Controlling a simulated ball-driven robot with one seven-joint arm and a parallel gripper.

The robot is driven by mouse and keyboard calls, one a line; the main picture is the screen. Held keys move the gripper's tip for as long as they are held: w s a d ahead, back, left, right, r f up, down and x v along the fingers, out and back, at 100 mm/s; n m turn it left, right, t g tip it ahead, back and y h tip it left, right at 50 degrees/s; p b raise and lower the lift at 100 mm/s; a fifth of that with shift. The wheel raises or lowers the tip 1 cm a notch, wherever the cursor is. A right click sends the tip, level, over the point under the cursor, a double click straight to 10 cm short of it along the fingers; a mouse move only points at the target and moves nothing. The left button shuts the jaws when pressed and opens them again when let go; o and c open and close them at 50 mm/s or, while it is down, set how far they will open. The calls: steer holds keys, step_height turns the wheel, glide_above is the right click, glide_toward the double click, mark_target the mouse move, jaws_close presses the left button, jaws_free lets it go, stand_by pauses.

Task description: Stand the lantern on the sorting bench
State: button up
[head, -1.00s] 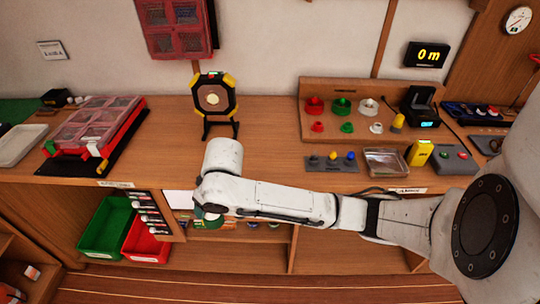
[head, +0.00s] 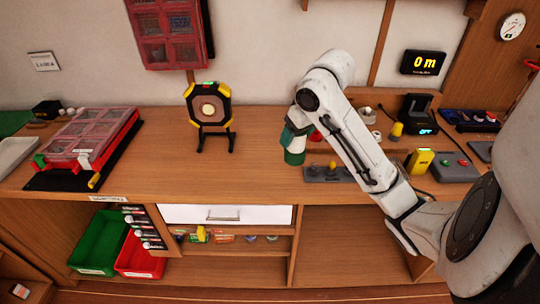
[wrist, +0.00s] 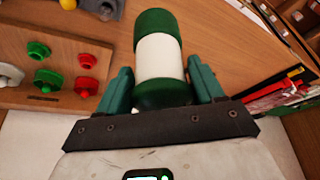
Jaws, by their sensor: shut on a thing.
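The lantern (head: 295,152) looks like a green-and-white cylinder and hangs roughly upright below my gripper (head: 298,126) in the head view. In the wrist view the lantern (wrist: 160,55) is between the two green fingers of my gripper (wrist: 162,80), which is shut on it. The sorting bench (head: 165,175) is the long wooden top across the head view. The lantern is over its middle right part. I cannot tell whether its base touches the wood. My arm hides part of the bench behind and to the right.
A grey button panel (head: 322,174) lies just right of the lantern. A black-and-yellow octagonal device (head: 209,108) stands left of it. A red-framed case (head: 85,140) lies at the left. The bench between case and lantern is mostly clear. A white drawer (head: 228,215) sits below.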

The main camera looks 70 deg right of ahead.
steer(key=shift+w+d+f+b, duration=0.8)
steer(key=shift+w+f, duration=0.8)
steer(key=shift+f, duration=0.35)
steer(key=shift+w+d+f+b, duration=0.65)
steer(key=shift+w+d+f, duration=0.2)
steer(key=shift+w+f, duration=0.95)
steer(key=shift+w+d+f+b, duration=0.8)
steer(key=shift+w+f, duration=0.65)
steer(key=shift+f, duration=0.65)
steer(key=o, duration=1.2)
steer(key=shift+f, duration=0.1)
